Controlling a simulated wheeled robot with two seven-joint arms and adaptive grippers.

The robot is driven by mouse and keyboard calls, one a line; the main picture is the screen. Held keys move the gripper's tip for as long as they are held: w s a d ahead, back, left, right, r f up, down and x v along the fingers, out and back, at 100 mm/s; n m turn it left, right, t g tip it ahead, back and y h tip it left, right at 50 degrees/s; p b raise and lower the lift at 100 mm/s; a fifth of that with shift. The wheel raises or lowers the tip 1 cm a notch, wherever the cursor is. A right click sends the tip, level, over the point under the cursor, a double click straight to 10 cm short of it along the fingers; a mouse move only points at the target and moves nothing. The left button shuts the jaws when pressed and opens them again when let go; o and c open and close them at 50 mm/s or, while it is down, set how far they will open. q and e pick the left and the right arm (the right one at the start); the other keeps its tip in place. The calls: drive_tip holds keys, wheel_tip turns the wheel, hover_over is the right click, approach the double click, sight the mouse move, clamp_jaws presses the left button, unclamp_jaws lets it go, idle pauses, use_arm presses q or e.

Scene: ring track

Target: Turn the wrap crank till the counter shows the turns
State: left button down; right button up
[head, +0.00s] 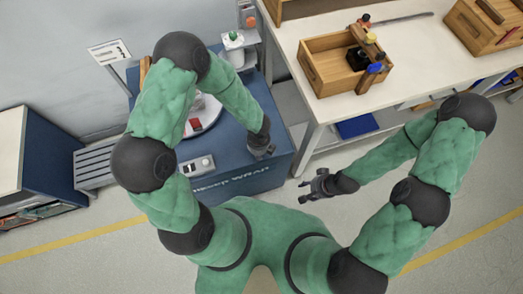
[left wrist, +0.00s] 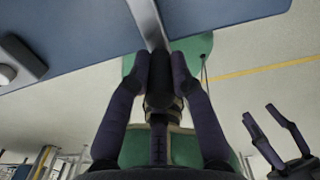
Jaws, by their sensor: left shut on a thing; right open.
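The blue wrap machine (head: 240,175) stands left of centre in the head view, with a white round turntable partly hidden by my left arm. My left gripper (head: 262,153) is at the machine's right side. In the left wrist view, my left gripper (left wrist: 164,62) is shut on the dark crank handle (left wrist: 163,80). A grey metal crank arm (left wrist: 149,22) runs from there toward the blue body. A small grey panel (head: 195,166) sits on the machine's front top; I cannot read a count on it. My right gripper (head: 317,186) is open and empty, over the floor.
A white workbench (head: 310,110) stands on the right, bearing a wooden crate (head: 318,77) and another wooden box (head: 480,30). A blue cabinet (head: 35,150) is at far left. The floor near my right gripper is clear.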

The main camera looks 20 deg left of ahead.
use_arm(q)
drive_tip(key=shift+s+f, duration=0.1)
drive_tip(key=shift+s, duration=0.25)
drive_tip(key=c, duration=1.3)
unclamp_jaws()
drive_tip(key=shift+o, duration=1.1)
drive_tip(key=shift+w, duration=0.15)
drive_tip(key=shift+w+r, duration=0.2)
drive_tip(key=shift+r, duration=0.35)
wheel_tip(320, 180, up, 11)
drive_tip(key=shift+s, duration=0.15)
drive_tip(key=shift+s, duration=0.1)
